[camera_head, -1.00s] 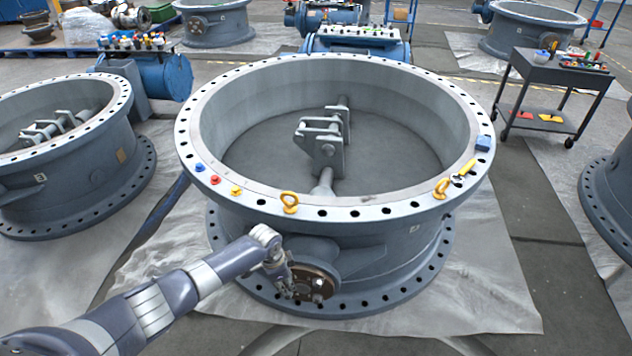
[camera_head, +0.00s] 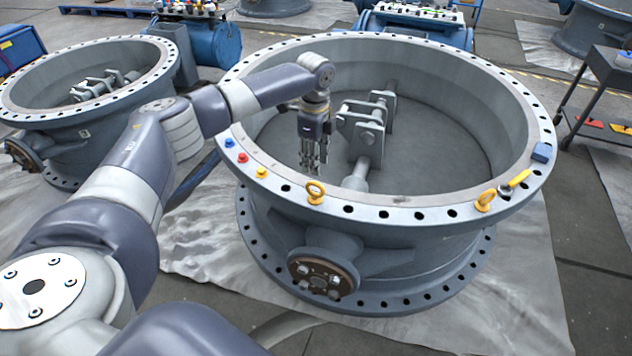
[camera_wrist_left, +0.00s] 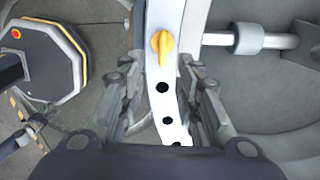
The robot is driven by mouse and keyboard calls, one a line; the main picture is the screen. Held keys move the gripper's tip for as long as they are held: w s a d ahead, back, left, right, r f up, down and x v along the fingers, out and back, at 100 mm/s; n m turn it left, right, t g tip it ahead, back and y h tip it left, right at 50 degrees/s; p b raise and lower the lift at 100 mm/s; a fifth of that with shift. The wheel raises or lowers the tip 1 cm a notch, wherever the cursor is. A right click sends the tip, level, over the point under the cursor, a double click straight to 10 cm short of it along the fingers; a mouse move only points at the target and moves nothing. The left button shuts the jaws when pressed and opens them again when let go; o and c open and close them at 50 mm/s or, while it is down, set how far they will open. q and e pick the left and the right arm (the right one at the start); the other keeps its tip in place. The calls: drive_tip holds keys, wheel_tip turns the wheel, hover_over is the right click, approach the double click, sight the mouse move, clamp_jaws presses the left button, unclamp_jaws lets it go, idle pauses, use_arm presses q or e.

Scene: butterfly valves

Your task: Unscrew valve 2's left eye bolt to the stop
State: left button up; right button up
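The large grey valve (camera_head: 400,218) in the middle has two yellow eye bolts on its top flange. The left eye bolt (camera_head: 315,192) stands upright on the near rim; the right eye bolt (camera_head: 486,200) is further right. My left gripper (camera_head: 311,170) points down just behind and above the left eye bolt, apart from it. In the left wrist view, the gripper (camera_wrist_left: 161,68) is open, with its fingers spread to both sides of the rim. The yellow eye bolt (camera_wrist_left: 161,45) shows between and beyond the fingertips. My right gripper is not in view.
Red, blue and yellow plugs (camera_head: 243,158) sit on the rim left of the eye bolt. A blue block (camera_head: 541,152) and a yellow-handled tool (camera_head: 518,179) lie on the right rim. The valve's inner bracket (camera_head: 362,125) rises right of the gripper. Another valve (camera_head: 95,85) stands at left.

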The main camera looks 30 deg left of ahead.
sight(313, 181)
use_arm(q)
drive_tip(key=shift+w+a+r, duration=0.2)
drive_tip(key=shift+a+r, duration=0.15)
drive_tip(key=shift+a, duration=0.05)
drive_tip(key=shift+f, duration=0.1)
wheel_tip(313, 181, down, 10)
drive_tip(key=shift+f, duration=0.15)
clamp_jaws()
